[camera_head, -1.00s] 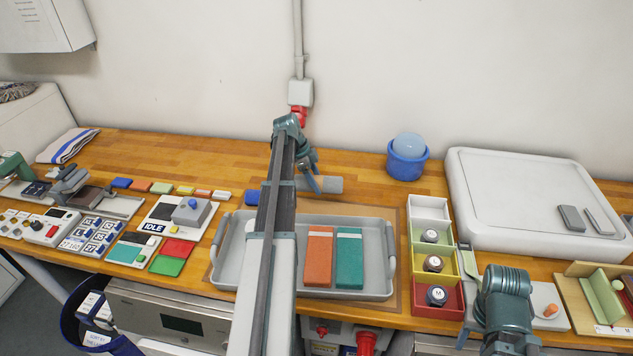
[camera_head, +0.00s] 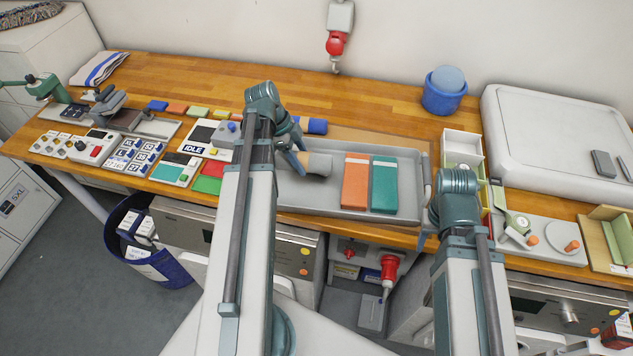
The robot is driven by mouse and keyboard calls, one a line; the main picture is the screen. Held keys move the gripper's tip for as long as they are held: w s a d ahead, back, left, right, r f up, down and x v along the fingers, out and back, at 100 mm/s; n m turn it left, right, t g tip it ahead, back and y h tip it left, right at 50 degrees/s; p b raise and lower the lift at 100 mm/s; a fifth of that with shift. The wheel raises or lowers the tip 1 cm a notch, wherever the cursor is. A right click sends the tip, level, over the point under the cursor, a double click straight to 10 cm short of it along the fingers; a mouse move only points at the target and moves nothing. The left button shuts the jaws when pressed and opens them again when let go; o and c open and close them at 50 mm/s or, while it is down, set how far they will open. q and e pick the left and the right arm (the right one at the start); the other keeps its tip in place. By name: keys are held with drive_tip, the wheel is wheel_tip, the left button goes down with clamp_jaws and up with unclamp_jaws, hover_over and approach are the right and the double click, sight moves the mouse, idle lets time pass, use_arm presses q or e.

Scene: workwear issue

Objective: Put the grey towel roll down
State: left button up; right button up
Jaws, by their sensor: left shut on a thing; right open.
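My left gripper (camera_head: 297,158) is shut on the grey towel roll (camera_head: 319,165), over the left part of the grey tray (camera_head: 333,208). The roll sits low there; I cannot tell whether it touches the tray floor. The gripper and arm hide its left end and the tray's left side. An orange folded towel (camera_head: 355,181) and a teal one (camera_head: 384,185) lie side by side in the tray, right of the roll. My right gripper (camera_head: 430,232) is open at the tray's right front corner, mostly hidden by its own arm.
A blue roll (camera_head: 317,126) lies behind the tray. A blue tub (camera_head: 442,97) stands behind to the right. A compartment box (camera_head: 462,146) is right of the tray. Labelled panels and a control box (camera_head: 209,140) fill the left.

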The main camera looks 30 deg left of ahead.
sight(305, 192)
use_arm(q)
drive_tip(key=shift+s, duration=0.75)
wheel_tip(305, 192, down, 10)
drive_tip(key=b, duration=1)
use_arm(e)
wheel_tip(305, 192, down, 10)
drive_tip(key=shift+a, duration=0.4)
drive_tip(key=shift+f, duration=0.1)
use_arm(q)
drive_tip(key=shift+f, duration=0.25)
drive_tip(key=o, duration=1.4)
drive_tip(key=shift+r, duration=0.1)
drive_tip(key=shift+o, duration=0.2)
drive_tip(key=shift+r, duration=0.15)
